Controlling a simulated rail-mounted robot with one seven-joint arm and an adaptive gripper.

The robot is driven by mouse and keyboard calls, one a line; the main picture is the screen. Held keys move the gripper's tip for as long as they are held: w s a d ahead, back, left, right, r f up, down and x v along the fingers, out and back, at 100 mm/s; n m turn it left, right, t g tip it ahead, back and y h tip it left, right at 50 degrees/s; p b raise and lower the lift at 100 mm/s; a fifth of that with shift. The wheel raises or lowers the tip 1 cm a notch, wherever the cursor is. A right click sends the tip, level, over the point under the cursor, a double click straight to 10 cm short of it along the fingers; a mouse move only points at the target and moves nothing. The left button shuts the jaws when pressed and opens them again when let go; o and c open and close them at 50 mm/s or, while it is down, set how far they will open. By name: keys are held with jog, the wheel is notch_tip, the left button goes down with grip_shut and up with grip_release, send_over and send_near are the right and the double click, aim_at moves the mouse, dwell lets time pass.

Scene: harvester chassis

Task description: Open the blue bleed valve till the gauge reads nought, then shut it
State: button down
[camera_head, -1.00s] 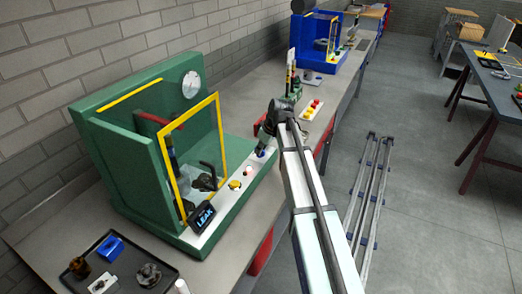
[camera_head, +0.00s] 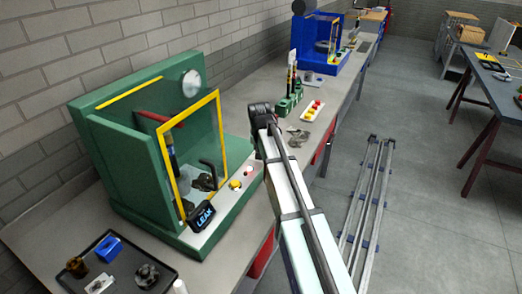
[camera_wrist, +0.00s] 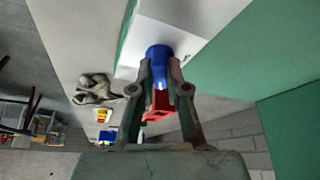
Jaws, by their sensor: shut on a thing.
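The blue bleed valve knob (camera_wrist: 158,58) is on the pale front strip of the green rig (camera_head: 130,170). In the wrist view my gripper (camera_wrist: 160,76) has one finger on each side of the knob and is shut on it. In the head view my arm hides the knob and the gripper. The round pale gauge (camera_head: 191,84) is on the rig's back wall; its reading is too small to make out. A dark display (camera_head: 201,217) at the rig's front corner reads "LEAK".
A yellow button (camera_head: 235,185) and a pale-red knob (camera_head: 248,171) sit on the same strip. A yellow frame (camera_head: 165,160) stands upright on the rig. A grey lumpy part (camera_head: 298,138) lies on the bench beyond my arm. A dark tray (camera_head: 125,270) holds small parts.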

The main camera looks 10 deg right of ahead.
jog(key=shift+m+h, duration=0.4)
jog(key=shift+m, duration=0.9)
jog(key=c, duration=1.2)
grip_release()
jog(key=shift+o, duration=0.2)
jog(key=v, duration=1.2)
jog(key=shift+w, duration=0.2)
jog(key=shift+a, duration=0.15)
